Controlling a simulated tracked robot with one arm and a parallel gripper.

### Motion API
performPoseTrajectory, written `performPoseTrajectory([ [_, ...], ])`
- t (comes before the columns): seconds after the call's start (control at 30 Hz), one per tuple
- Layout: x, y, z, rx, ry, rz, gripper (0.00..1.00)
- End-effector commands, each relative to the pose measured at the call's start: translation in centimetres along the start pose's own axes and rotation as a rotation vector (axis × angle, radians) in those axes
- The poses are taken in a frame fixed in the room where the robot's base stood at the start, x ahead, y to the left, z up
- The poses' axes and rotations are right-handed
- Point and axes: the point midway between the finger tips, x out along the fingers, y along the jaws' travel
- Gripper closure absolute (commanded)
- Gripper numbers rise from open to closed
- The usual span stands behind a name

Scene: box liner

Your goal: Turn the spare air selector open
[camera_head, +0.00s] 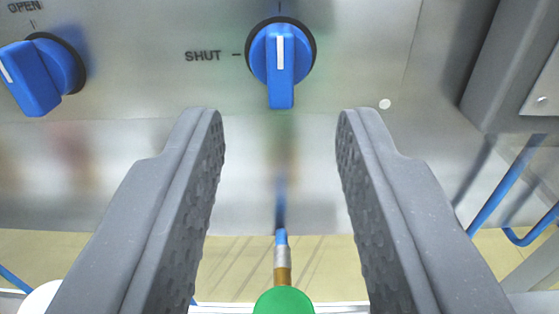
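A blue selector knob (281,66) on a black ring is mounted on the metal panel at top centre. Its handle's white line stands upright, in line with a tick at the top edge; a "SHUT" label (203,56) and a tick lie to its left. A second blue knob (36,74) at the left edge has its handle tilted, under an "OPEN" label. No visible label says which is the spare air selector. My gripper (280,118) is open and empty, its fingertips in the picture on either side below the centre knob.
A green object (284,302) with a brass fitting and blue tip shows at bottom centre between the fingers. A grey box (515,75) stands out at the right, with blue tubes (505,185) below it.

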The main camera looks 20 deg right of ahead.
Motion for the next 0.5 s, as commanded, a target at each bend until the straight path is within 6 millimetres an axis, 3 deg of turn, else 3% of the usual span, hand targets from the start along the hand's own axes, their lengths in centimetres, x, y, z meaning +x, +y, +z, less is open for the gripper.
performPoseTrajectory([
  [0.23, -3.5, 0.0, 0.1, 0.0, -0.002, 0.001, 0.67],
  [0.5, -3.8, 0.1, 0.3, 0.0, 0.002, 0.001, 0.67],
])
